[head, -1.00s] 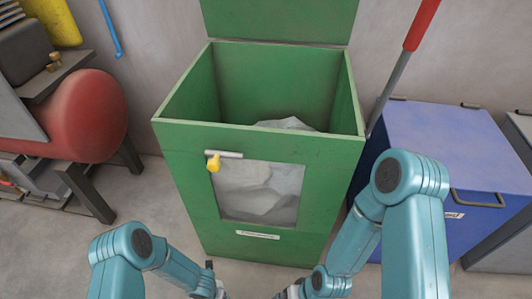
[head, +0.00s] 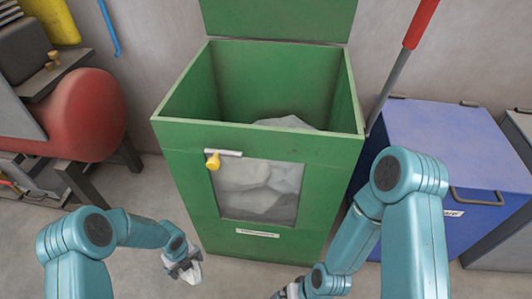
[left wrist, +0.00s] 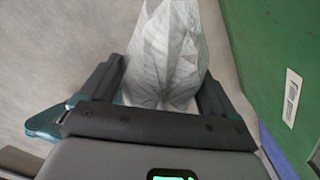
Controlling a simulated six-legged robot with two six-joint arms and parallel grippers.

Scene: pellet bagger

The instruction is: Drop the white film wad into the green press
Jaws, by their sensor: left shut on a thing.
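The green press (head: 330,165) stands in the middle with its lid up and its top open. Pale crumpled film (head: 288,122) shows inside, and also through its front window. My left gripper (head: 182,264) is low in front of the press's left side, below its rim. It is shut on the white film wad (head: 193,276). In the left wrist view the faceted white wad (left wrist: 167,50) sits between the two fingers, with the press (left wrist: 265,50) to the right. My right gripper (head: 290,291) is at the bottom edge, mostly cut off; its jaws cannot be made out.
A yellow-tipped latch (head: 213,162) sticks out from the press's front. A blue lidded bin (head: 440,150) and a red-handled lever (head: 420,25) stand right of the press. A red tank (head: 85,115) on a stand is at left. The floor between tank and press is clear.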

